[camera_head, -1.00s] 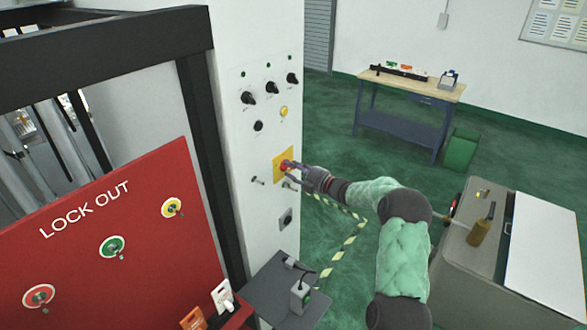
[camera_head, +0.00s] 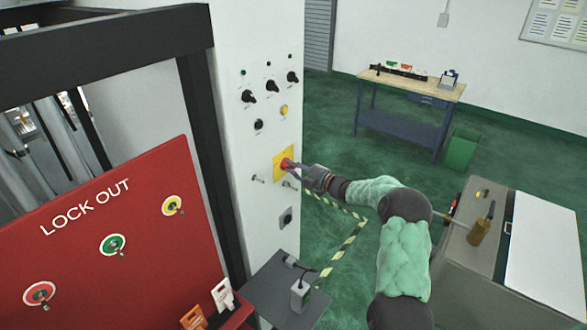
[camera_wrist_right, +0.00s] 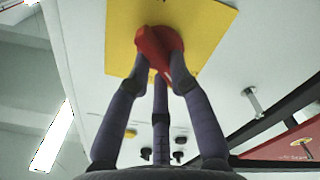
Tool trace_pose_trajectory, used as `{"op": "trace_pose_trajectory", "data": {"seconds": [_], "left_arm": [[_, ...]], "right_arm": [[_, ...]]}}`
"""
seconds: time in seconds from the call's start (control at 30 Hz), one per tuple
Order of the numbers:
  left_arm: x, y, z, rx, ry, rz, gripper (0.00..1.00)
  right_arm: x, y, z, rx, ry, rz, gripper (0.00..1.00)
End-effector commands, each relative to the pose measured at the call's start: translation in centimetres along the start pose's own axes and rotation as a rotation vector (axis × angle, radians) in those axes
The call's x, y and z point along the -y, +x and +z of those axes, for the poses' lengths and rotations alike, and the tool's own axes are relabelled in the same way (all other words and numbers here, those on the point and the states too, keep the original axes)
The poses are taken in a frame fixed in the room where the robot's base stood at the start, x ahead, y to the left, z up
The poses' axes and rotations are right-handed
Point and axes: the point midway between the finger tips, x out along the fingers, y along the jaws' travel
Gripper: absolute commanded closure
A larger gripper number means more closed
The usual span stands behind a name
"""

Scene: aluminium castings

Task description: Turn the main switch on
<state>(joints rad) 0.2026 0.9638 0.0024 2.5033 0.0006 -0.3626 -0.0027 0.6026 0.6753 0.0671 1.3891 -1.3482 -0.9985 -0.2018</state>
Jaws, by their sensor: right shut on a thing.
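The main switch is a red handle (camera_head: 287,164) on a yellow plate (camera_head: 278,168) on the white cabinet front. My right gripper (camera_head: 296,168) comes in from the right and its fingers are shut on the red handle. In the right wrist view the fingers of my right gripper (camera_wrist_right: 158,75) close around the red handle (camera_wrist_right: 158,48), with the yellow plate (camera_wrist_right: 205,25) behind it. The fingers hide part of the handle, so its exact angle is hard to tell. My left gripper is not in view.
Black knobs (camera_head: 247,97) and a yellow button (camera_head: 284,110) sit above the switch on the cabinet. Two small metal pegs (camera_head: 257,179) stick out below. A red lock-out board (camera_head: 140,240) stands at left, and a dark shelf (camera_head: 262,284) below.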

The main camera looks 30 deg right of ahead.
Motion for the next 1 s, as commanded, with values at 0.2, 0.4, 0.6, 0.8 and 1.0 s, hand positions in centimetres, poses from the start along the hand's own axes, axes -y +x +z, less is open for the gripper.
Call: {"op": "trace_pose_trajectory", "data": {"seconds": [0.2, 0.4, 0.6, 0.8, 1.0], "left_arm": [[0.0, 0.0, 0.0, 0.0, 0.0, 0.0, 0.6], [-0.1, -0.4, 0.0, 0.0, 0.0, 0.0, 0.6], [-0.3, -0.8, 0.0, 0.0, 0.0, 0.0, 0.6], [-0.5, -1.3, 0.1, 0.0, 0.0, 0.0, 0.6], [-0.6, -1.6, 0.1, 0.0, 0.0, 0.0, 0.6]], "right_arm": [[0.0, 0.0, 0.2, 0.003, 0.198, -0.001, 1.0], [-0.1, 0.0, 0.3, 0.003, 0.389, -0.001, 1.0], [-0.1, 0.0, 0.4, 0.003, 0.568, -0.001, 1.0], [-0.1, 0.0, 0.5, 0.003, 0.714, -0.001, 1.0], [-0.1, 0.0, 0.6, 0.003, 0.813, -0.001, 1.0]]}}
